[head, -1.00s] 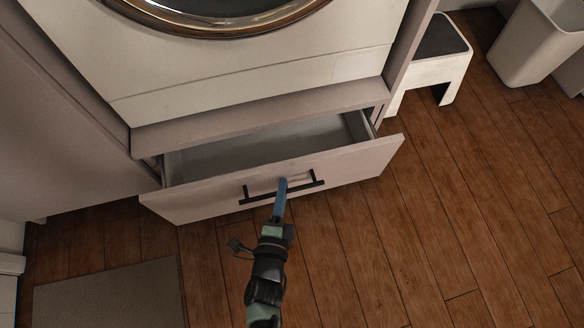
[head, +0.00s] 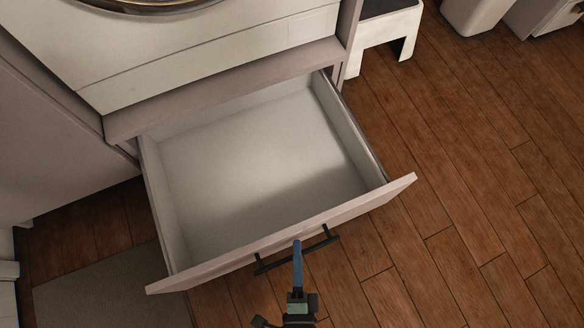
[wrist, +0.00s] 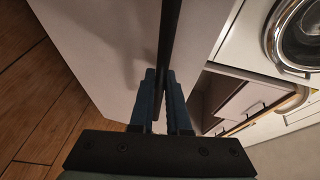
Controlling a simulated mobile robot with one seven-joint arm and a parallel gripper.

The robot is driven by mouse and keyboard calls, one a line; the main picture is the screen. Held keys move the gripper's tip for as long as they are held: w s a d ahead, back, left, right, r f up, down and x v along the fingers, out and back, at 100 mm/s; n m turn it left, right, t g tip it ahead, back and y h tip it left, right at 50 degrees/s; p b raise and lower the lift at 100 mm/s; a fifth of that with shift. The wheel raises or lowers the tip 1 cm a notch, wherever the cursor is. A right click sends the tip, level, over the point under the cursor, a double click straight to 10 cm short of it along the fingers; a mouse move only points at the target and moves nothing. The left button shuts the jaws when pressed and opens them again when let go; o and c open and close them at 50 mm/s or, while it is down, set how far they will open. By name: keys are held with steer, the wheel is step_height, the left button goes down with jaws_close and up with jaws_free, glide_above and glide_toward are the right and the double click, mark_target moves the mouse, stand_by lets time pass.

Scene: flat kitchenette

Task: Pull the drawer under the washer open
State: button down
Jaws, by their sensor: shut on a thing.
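The drawer (head: 280,228) under the washer (head: 160,40) stands well out from its housing. Its inside (head: 250,150) is pale grey and empty. A black bar handle (head: 325,242) runs along its front panel. My gripper (head: 297,246), with blue fingers, is at the middle of this handle and shut on it. In the wrist view, the fingers (wrist: 160,100) close around the dark handle bar (wrist: 171,40) in front of the pale drawer front (wrist: 95,45). The washer's round door (wrist: 300,35) shows at the right of that view.
A white step stool (head: 385,30) with a dark top stands right of the washer housing. A light bin (head: 478,12) is further right. A grey mat (head: 105,298) lies at the lower left. The wooden floor (head: 450,180) to the right is clear.

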steer(key=shift+s, duration=0.1)
steer(key=c, duration=0.9)
jaws_free()
steer(key=s+p, duration=0.1)
steer(key=s, duration=0.3)
steer(key=s+r+p, duration=0.1)
steer(key=s, duration=0.3)
steer(key=s+a+r+p, duration=0.1)
steer(key=s+p, duration=0.1)
steer(key=s, duration=0.2)
steer(key=shift+s+r, duration=0.2)
steer(key=shift+s, duration=0.2)
